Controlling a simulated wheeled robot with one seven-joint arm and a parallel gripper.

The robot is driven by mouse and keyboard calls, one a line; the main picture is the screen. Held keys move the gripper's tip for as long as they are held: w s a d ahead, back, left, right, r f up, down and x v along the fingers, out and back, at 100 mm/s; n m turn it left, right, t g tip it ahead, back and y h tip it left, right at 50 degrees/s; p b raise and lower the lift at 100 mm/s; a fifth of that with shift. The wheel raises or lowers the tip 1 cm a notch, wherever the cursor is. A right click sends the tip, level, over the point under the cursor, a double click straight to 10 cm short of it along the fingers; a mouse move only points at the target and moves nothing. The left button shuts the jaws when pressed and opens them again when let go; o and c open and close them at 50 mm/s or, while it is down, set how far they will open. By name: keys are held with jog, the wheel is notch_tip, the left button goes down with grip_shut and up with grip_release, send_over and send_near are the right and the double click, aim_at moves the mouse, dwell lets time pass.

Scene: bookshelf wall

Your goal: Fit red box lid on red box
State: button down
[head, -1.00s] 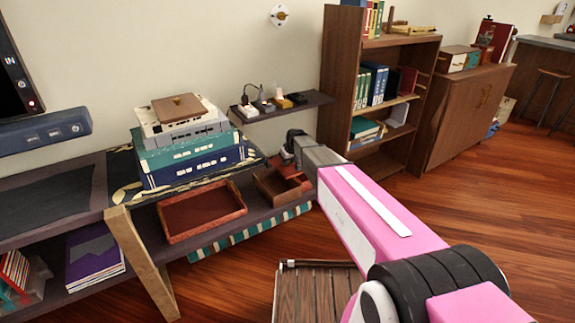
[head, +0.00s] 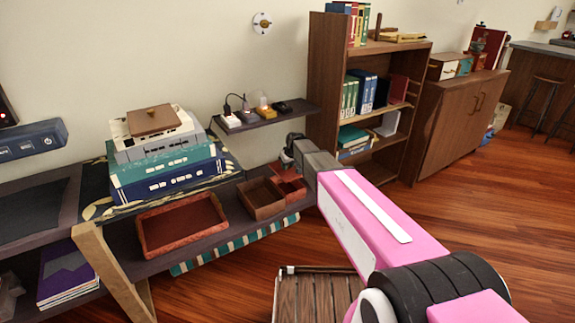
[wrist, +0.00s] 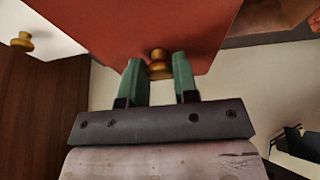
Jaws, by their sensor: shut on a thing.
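A flat red lid (wrist: 150,25) fills the upper middle of the wrist view. My gripper (wrist: 160,80) has its two green fingers shut around the lid's gold knob (wrist: 158,55). In the head view my gripper (head: 290,155) is over the right end of the low shelf. A red piece (head: 288,183) shows just below it, right of an open brown box. I cannot clearly separate the held lid from a red box there, nor tell whether they touch. The arm hides part of this area.
The open brown box (head: 262,207) and a shallow reddish tray (head: 180,225) stand on the low shelf (head: 122,250). A small wall shelf (head: 270,118) with chargers is behind my gripper. A bookcase (head: 325,75) rises to the right. Stacked binders (head: 165,175) stand to the left.

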aim_at(289, 170)
jog(key=shift+f, duration=2.6)
jog(key=shift+f, duration=1)
jog(key=c, duration=0.8)
grip_release()
jog(key=v, duration=1)
jog(key=shift+s+r, duration=0.1)
jog(key=shift+r, duration=0.25)
